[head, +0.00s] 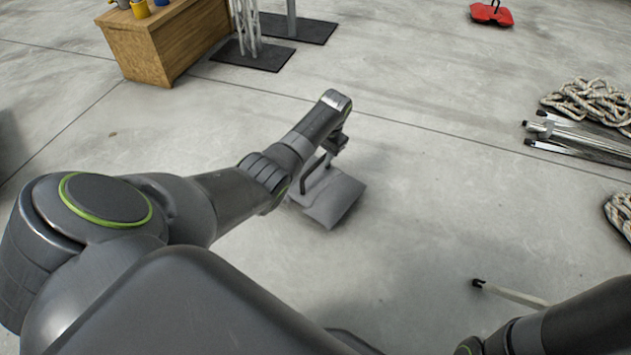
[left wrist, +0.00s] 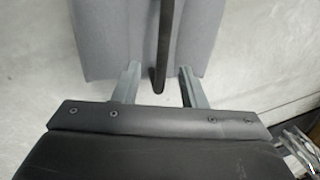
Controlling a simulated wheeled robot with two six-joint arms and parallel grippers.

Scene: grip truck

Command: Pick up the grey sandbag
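The grey sandbag (head: 335,204) lies on the concrete floor near the middle of the head view. It has a dark upright handle, which shows in the left wrist view (left wrist: 162,45) above the bag's grey fabric (left wrist: 215,35). My left gripper (head: 337,143) is over the sandbag at its handle. In the left wrist view its two fingers (left wrist: 160,85) are apart, with the handle's end between them and a gap on both sides. My left arm hides part of the bag in the head view. My right gripper is not visible.
A wooden box (head: 160,45) and metal stands on dark bases (head: 252,54) are at the back left. A red sandbag (head: 492,14) lies at the far right. Coiled rope (head: 588,101) and folded stands (head: 578,138) lie at right. A pale rod (head: 512,293) is near my right arm.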

